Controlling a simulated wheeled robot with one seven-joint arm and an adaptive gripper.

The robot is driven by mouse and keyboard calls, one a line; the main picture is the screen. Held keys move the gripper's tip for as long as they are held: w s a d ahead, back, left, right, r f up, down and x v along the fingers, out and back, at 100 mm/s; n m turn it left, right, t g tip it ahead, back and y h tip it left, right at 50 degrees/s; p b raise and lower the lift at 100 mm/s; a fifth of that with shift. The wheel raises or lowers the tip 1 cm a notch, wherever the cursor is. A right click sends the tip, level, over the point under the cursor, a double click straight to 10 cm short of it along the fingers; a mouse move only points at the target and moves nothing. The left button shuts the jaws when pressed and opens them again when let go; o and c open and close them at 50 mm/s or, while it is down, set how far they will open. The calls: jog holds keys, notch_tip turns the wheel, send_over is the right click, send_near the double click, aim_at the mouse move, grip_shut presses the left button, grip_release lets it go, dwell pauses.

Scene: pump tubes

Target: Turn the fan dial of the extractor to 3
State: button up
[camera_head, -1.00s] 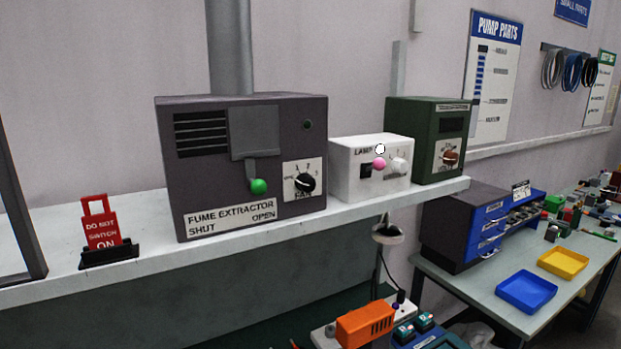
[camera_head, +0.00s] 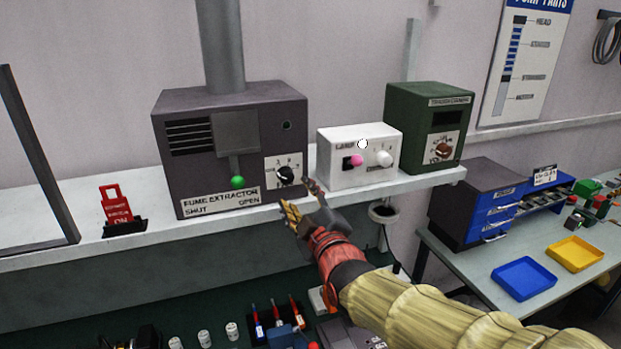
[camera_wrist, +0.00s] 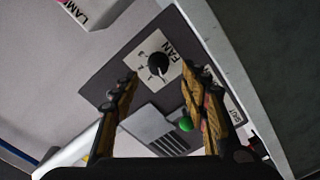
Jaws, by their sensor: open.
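The fume extractor (camera_head: 180,120) is a dark box on the shelf. Its black fan dial (camera_head: 286,174) sits on a white plate at the right of its front. The dial's set number is too small to read surely. In the wrist view the dial (camera_wrist: 158,64) with the word FAN lies ahead, between and beyond the fingertips. My gripper (camera_head: 302,198) is in front of the extractor's lower right corner, close to the dial. In the wrist view my gripper (camera_wrist: 162,82) is open with nothing between its fingers, apart from the dial.
A green-knobbed lever (camera_head: 237,182) is left of the dial. A white lamp box (camera_head: 340,176) and a green box (camera_head: 412,155) stand to the right. The shelf edge (camera_head: 100,252) runs below my gripper.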

aim_at(288, 179)
jog(key=shift+n, duration=0.3)
jog(key=p+x, duration=0.1)
jog(key=x, duration=0.7)
jog(key=shift+a+r, duration=0.2)
jog(key=c, duration=1.2)
jog(key=shift+o, duration=0.2)
